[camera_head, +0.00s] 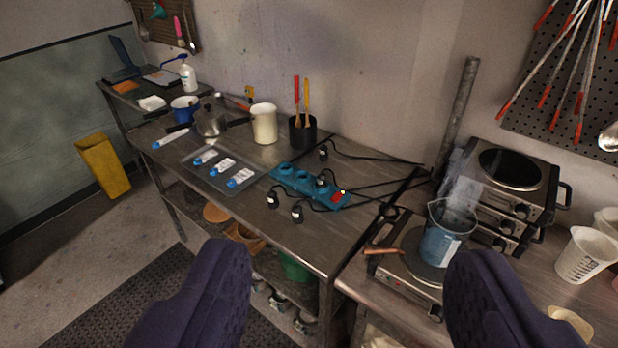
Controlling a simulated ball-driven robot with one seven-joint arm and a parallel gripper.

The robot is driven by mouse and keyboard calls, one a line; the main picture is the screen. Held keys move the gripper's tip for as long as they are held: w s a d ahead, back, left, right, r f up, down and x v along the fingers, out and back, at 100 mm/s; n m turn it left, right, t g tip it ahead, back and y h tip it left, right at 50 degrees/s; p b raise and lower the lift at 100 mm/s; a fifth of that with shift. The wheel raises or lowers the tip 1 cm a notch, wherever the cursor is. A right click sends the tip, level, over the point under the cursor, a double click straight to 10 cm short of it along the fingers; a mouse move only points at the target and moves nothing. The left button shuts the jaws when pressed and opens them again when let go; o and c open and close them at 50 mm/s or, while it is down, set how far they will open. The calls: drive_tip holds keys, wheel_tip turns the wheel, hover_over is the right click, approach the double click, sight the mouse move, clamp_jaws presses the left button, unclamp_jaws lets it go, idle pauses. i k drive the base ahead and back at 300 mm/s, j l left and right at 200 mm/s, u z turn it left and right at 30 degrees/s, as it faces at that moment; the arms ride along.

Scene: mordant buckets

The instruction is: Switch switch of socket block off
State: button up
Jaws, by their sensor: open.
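The blue socket block (305,184) lies on the metal table, running from upper left to lower right. A plug seems to sit in it near its right part. A small red switch (337,196) is at its right end; whether it is on or off is too small to tell. My gripper (347,285) is open and empty, its two dark purple fingers wide apart at the bottom of the view. The fingers are nearer the camera than the block, which shows above and between them, apart from both.
Loose black plugs (296,213) lie in front of the block, with cables running right. A hot plate (407,267) bears a beaker of blue liquid (446,236) at right. A dark utensil pot (302,134), cream jug (264,124) and tray (190,155) stand behind and left.

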sight(337, 196)
drive_tip(key=i+j, duration=0.15)
drive_tip(key=j, duration=0.15)
drive_tip(key=i+j+z, duration=0.25)
drive_tip(key=i+j, duration=0.6)
drive_tip(key=i+l, duration=0.15)
drive_tip(key=i, duration=0.35)
drive_tip(key=i+l+z, duration=0.15)
drive_tip(key=i, duration=0.3)
